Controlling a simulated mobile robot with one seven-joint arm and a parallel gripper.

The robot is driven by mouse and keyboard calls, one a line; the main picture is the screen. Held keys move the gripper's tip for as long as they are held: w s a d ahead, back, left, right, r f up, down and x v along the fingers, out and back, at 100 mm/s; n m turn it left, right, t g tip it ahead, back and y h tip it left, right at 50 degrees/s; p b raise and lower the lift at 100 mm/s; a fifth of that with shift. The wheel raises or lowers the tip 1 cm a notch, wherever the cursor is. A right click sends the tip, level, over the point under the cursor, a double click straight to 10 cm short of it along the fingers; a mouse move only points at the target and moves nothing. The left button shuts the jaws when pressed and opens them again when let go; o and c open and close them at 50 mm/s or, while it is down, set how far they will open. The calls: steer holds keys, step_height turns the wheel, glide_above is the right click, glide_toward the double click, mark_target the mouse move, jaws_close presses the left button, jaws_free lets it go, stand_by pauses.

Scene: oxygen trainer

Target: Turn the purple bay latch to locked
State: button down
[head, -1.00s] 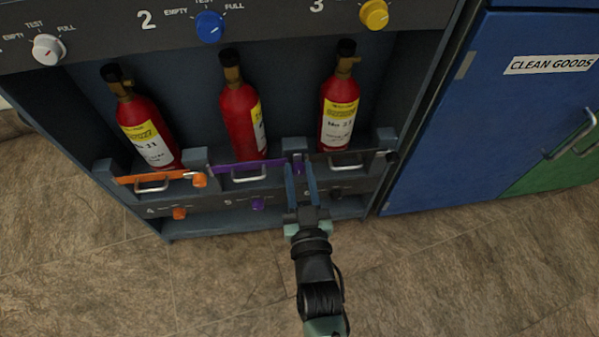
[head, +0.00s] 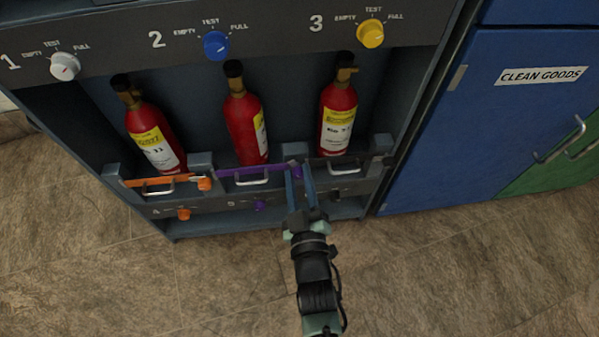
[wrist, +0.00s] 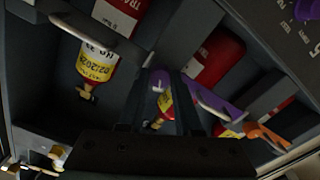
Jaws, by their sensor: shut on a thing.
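The purple bay latch (head: 297,171) is a small purple handle at the right end of the purple bar (head: 238,174) across the middle bay. My gripper (head: 299,172) reaches up from below with its two blue-grey fingers around the latch, shut on it. In the wrist view the purple latch (wrist: 159,80) shows between the fingertips. The fingers partly hide it, so its exact angle is hard to tell. A red cylinder (head: 243,125) stands behind the purple bar.
An orange bar with an orange latch (head: 204,184) closes the left bay, and a dark bar (head: 335,168) crosses the right bay. Red cylinders stand in both. A purple knob (head: 260,206) sits below. A blue cabinet (head: 450,130) stands at right; open floor lies in front.

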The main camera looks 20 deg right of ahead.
steer(key=n, duration=0.6)
steer(key=shift+f, duration=0.15)
steer(key=n+b, duration=0.1)
steer(key=n, duration=0.5)
steer(key=shift+a+f+b, duration=0.1)
steer(key=shift+b, duration=0.3)
steer(key=shift+n, duration=0.3)
steer(key=c, duration=0.6)
jaws_free()
steer(key=p+v, duration=0.4)
steer(key=v, duration=0.9)
